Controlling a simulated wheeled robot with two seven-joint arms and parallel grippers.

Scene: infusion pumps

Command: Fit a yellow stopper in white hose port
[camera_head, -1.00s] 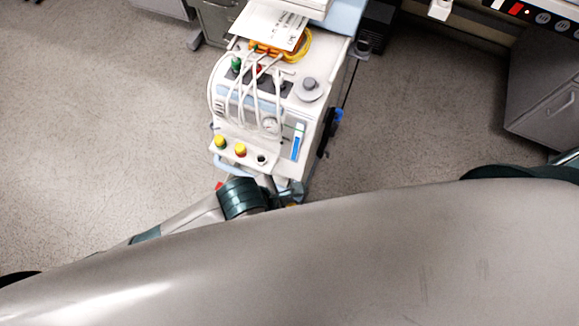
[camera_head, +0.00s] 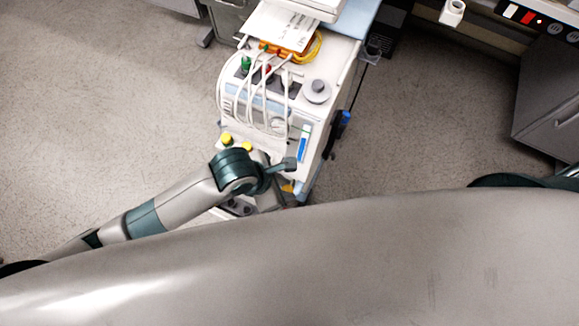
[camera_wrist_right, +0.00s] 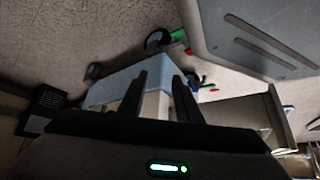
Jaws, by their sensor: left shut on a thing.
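Two yellow stoppers, one at the left (camera_head: 226,138) and one beside it (camera_head: 247,146), sit in ports on the front ledge of the white machine. The open white port at the right end of that ledge is now hidden behind my left wrist. My left gripper (camera_head: 284,186) is low at the machine's front right corner, partly hidden by its own wrist. It is shut on a small yellow piece (camera_head: 288,188), which looks like a stopper. My right gripper (camera_wrist_right: 160,90) shows in the right wrist view with its two dark fingers apart and nothing between them.
White hoses (camera_head: 262,100) loop over the machine's front panel (camera_head: 300,118). A grey knob (camera_head: 317,90) stands on its top right. A grey cabinet (camera_head: 548,100) is at right. Floor is clear to the left.

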